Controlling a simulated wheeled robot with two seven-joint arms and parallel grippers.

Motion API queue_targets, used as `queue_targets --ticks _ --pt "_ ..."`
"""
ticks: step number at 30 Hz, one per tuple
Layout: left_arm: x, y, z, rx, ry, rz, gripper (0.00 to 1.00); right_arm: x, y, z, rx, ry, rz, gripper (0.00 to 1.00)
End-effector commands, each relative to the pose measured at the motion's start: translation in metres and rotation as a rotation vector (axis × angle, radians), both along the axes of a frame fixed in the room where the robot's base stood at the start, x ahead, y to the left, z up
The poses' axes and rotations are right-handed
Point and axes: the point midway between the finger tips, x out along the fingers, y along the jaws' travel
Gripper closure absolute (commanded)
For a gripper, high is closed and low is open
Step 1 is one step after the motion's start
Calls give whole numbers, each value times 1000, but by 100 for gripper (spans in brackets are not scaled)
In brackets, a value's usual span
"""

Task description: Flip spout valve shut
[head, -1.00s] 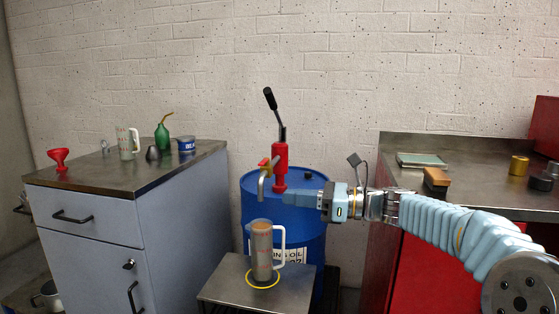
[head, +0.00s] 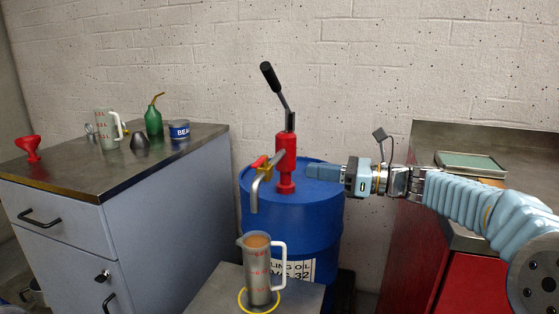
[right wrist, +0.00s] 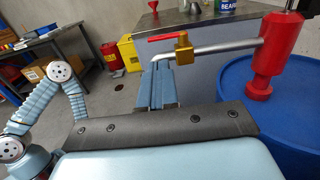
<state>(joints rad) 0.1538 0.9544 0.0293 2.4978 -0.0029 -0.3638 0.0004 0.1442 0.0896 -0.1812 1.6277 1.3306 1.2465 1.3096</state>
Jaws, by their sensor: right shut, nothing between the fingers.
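The red pump (head: 286,160) stands on the blue drum (head: 325,215), its black-gripped handle tilted up to the left. Its bent grey spout (head: 254,195) carries a brass valve (right wrist: 183,54) with a red lever (right wrist: 167,38). In the right wrist view the lever points left, roughly along the spout. The lever also shows small in the head view (head: 259,161). My right gripper (head: 309,171) is shut and empty, to the right of the pump in the head view. In the right wrist view its closed fingers (right wrist: 157,68) appear just under the spout's bend; contact is unclear. My left gripper is not visible.
A measuring jug (head: 258,272) with brownish liquid stands below the spout on a metal stand (head: 210,298), inside a yellow ring. A grey cabinet (head: 60,205) at left holds a red funnel, another jug, a green oiler and a blue tin. A red workbench (head: 455,275) is at right.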

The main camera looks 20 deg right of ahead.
Motion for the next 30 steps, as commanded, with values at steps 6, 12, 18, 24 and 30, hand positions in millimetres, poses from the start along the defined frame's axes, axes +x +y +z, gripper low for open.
queue_targets --ticks 6,12,18,24,30 --pt "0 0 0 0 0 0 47 0 0 0 0 0 0 100" --pt "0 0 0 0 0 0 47 1 2 0 0 0 1 100" --pt "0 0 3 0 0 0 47 15 24 1 0 0 4 100" --pt "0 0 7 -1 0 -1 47 36 55 1 1 0 4 100" --pt "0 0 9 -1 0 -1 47 51 76 1 0 0 2 100"
